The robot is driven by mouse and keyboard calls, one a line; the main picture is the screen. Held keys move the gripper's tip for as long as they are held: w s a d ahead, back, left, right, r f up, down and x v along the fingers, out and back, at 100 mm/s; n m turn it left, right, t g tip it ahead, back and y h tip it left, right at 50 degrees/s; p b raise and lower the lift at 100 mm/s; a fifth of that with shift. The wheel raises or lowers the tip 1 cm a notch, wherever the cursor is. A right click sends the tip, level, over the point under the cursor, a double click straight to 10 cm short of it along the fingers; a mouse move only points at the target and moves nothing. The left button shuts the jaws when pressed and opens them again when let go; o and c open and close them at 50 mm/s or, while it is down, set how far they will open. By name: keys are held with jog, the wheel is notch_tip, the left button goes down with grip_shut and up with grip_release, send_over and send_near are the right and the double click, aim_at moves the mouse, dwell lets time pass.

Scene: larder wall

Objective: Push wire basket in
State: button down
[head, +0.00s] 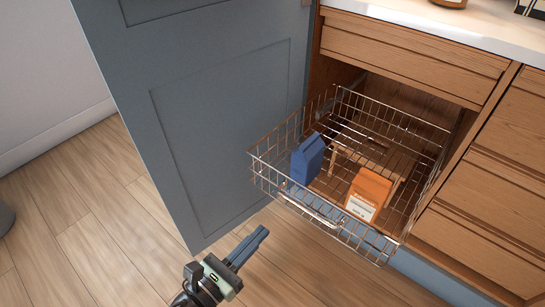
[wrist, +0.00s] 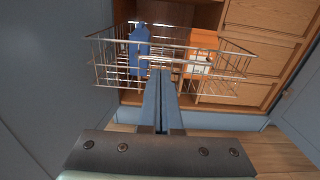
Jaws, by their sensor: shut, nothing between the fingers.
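The wire basket (head: 270,181) is pulled out of the wooden cabinet, its front well forward of the cabinet face. It holds a blue carton (head: 307,159) and an orange carton (head: 368,194). The basket also shows in the wrist view (wrist: 108,75), ahead of my gripper. My gripper (head: 262,232) is shut and empty, its fingers pointing toward the basket front from the lower left in the head view. In the wrist view the fingertips (wrist: 160,73) overlap the basket's front wires; I cannot tell whether they touch. In the head view they appear apart from it.
A large blue-grey door (head: 215,120) stands open along the basket's left side. Wooden drawers (head: 487,205) are to the right, under a white countertop (head: 440,22).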

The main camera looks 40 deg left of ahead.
aim_at(303, 188)
jog(key=w+b, duration=0.1)
jog(key=w, duration=0.3)
jog(key=w+b, duration=0.1)
jog(key=w, duration=0.3)
jog(key=w+b, duration=0.2)
jog(key=w, duration=0.2)
jog(key=shift+w+d, duration=0.1)
jog(key=shift+d, duration=0.2)
jog(key=shift+w, duration=0.35)
jog(key=shift+w, duration=0.1)
